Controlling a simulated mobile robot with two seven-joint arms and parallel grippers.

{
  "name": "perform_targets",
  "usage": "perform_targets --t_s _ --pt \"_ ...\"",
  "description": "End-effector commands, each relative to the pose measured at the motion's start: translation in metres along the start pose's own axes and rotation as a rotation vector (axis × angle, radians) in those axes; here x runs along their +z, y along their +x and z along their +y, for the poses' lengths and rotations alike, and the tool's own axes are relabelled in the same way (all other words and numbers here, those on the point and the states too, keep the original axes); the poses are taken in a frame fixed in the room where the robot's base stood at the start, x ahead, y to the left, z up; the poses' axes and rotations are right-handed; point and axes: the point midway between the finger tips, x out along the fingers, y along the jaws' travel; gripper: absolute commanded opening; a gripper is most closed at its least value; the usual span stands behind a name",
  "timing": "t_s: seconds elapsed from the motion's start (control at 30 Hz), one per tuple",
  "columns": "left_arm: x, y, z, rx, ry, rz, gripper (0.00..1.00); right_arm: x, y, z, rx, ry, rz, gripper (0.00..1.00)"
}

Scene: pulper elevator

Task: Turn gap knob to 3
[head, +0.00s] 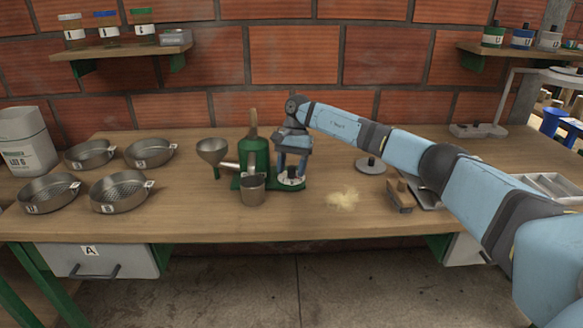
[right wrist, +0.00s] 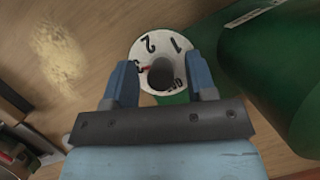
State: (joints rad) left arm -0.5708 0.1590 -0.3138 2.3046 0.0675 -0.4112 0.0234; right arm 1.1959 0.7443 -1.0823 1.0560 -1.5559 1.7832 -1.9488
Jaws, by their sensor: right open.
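The green pulper (head: 255,158) stands mid-table with a metal cup (head: 252,190) at its front. On its right is a white dial (head: 291,183). In the right wrist view the dial (right wrist: 163,40) shows the numerals 1, 2 and 3, with another mark partly hidden. The dark round gap knob (right wrist: 161,74) sits at its centre. A small red mark at the knob's edge lies close to the 3. My right gripper (head: 291,170) is directly above the dial, pointing down, with its open fingers on either side of the knob. Contact cannot be told. My left gripper is out of view.
A metal funnel (head: 212,151) is beside the pulper. Pale powder (head: 343,197) lies right of the dial, near a wooden brush (head: 400,195). The front middle of the table is clear.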

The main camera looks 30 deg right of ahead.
Motion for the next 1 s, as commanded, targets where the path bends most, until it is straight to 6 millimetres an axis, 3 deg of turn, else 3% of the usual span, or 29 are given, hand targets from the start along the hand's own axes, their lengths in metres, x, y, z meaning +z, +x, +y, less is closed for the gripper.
perform_targets --t_s 0.17,0.27,0.6,0.8,1.0 --pt "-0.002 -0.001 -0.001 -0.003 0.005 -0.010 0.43 0.001 -0.020 0.000 -0.001 0.000 0.001 0.52" --pt "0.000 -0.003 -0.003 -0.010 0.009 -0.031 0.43 0.001 -0.041 -0.001 -0.003 0.001 0.002 0.52" --pt "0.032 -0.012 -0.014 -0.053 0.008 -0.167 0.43 0.001 -0.115 -0.001 -0.003 0.000 0.001 0.52" --pt "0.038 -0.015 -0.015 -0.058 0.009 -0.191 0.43 0.000 -0.135 0.000 -0.001 0.000 0.001 0.52" --pt "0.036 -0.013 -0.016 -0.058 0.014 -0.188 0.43 0.000 -0.138 0.000 -0.001 0.000 0.001 0.52"
